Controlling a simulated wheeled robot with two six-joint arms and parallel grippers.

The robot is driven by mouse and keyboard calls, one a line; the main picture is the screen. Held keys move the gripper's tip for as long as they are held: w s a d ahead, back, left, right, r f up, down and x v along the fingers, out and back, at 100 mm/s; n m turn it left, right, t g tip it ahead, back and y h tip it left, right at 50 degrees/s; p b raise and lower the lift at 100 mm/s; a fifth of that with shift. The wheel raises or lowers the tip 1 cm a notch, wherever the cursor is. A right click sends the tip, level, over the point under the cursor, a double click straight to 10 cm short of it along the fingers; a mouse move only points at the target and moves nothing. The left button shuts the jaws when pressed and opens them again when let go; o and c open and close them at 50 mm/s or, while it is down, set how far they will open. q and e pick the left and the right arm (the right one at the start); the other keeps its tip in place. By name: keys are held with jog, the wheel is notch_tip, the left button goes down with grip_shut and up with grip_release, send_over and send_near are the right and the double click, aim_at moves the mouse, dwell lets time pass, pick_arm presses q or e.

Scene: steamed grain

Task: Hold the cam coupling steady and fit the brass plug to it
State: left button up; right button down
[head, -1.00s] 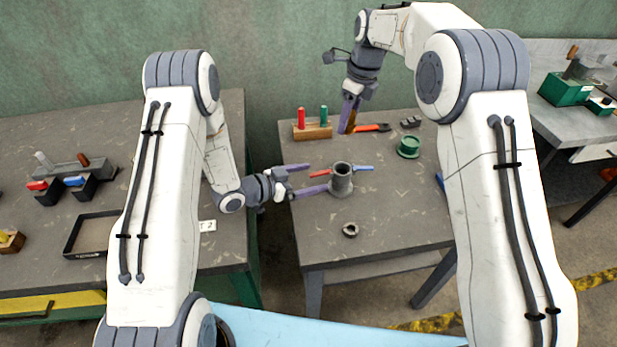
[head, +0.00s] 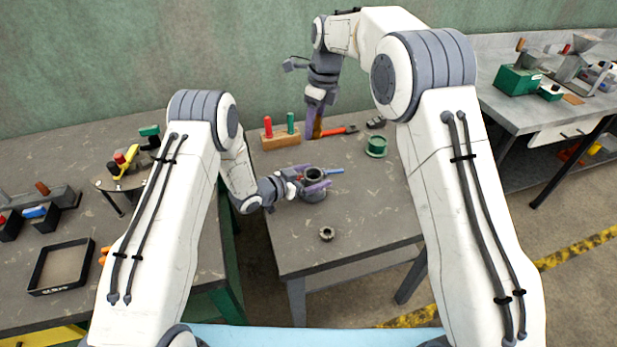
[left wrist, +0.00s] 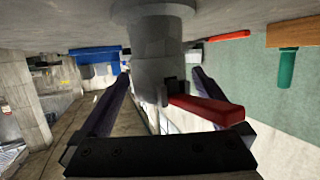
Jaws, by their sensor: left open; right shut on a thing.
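The cam coupling (head: 314,196), a grey upright cylinder on a round base, stands on the middle table with a red and a blue lever. My left gripper (head: 316,177) is open, with its purple fingers on either side of it. In the left wrist view the coupling (left wrist: 155,60) appears inverted between the spread fingers, its red lever (left wrist: 207,108) to the right; I cannot tell whether the fingers touch it. My right gripper (head: 313,133) is shut on the brown brass plug (head: 318,127), at the back near the wooden rack; the fingers hide part of it.
A wooden rack (head: 297,139) with red and green handles stands at the back left of the middle table. A green round part (head: 376,146) is to the right, a red-orange tool (head: 340,131) behind. A small dark ring (head: 327,234) lies in front.

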pick_arm(q)
jog(key=shift+c, duration=0.3)
grip_shut()
pick_arm(e)
notch_tip(320, 180, down, 12)
jog(key=shift+a+f, duration=0.1)
jog(key=shift+f, duration=0.1)
dwell(0.3)
jog(key=shift+f, duration=0.2)
dwell(0.5)
jog(key=shift+f, duration=0.25)
jog(key=shift+f, duration=0.45)
dwell(0.5)
jog(key=shift+r, duration=0.35)
dwell(0.4)
pick_arm(q)
jog(key=shift+r, duration=0.1)
pick_arm(e)
jog(key=shift+f, duration=0.35)
dwell(0.3)
jog(key=shift+r, duration=0.35)
dwell(1.7)
